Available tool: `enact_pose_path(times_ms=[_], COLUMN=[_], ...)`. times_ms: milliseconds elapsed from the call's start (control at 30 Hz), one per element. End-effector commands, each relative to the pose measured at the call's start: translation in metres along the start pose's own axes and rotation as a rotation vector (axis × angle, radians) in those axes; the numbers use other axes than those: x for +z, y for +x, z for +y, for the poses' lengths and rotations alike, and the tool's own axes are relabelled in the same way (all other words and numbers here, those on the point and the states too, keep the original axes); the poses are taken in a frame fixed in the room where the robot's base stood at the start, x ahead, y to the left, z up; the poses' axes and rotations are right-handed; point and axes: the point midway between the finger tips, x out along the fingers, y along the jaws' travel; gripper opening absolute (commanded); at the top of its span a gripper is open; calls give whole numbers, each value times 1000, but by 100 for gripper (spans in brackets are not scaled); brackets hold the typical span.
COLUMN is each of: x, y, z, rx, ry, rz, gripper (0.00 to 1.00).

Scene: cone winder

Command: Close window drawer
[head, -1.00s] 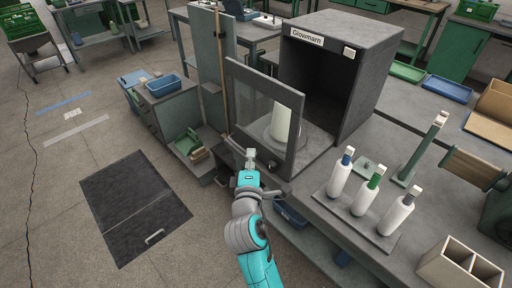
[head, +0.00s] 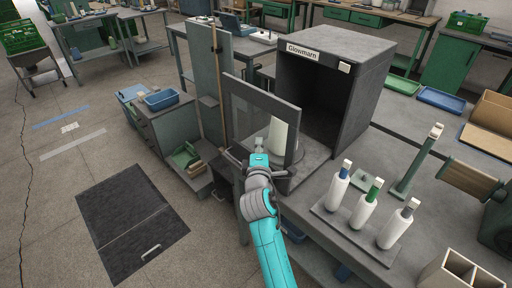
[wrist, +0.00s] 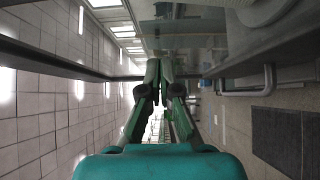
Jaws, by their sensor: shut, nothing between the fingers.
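The window drawer is pulled out of the dark grey box labelled "Glowmarn". Its front is a dark-framed glass window (head: 233,90), standing upright and apart from the box opening. A white cone (head: 279,136) stands behind the glass. My gripper (head: 259,146) is in front of the window's lower middle, overlapping it in the head view; I cannot tell whether it touches. In the wrist view my gripper (wrist: 161,82) has its fingers shut and empty, with a dark frame bar (wrist: 60,64) crossing beside them. A bar handle (wrist: 248,92) is right of the fingers there.
The Glowmarn box (head: 350,45) stands on a grey bench. Several white bottles (head: 366,205) stand on a board to its right. A tall panel (head: 206,95) and a low cabinet (head: 175,125) are left of the window. A dark floor mat (head: 132,220) lies at the left.

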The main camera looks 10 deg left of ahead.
Motion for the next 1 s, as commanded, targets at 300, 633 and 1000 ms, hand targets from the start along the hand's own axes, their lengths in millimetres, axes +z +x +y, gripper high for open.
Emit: enact_pose_path(times_ms=[300,633,1000], x=[2,35,102], y=[1,33,100], z=[0,1,1], rx=[0,0,0], ry=[0,1,1], rz=[-1,-4,-4], gripper=[0,0,0])
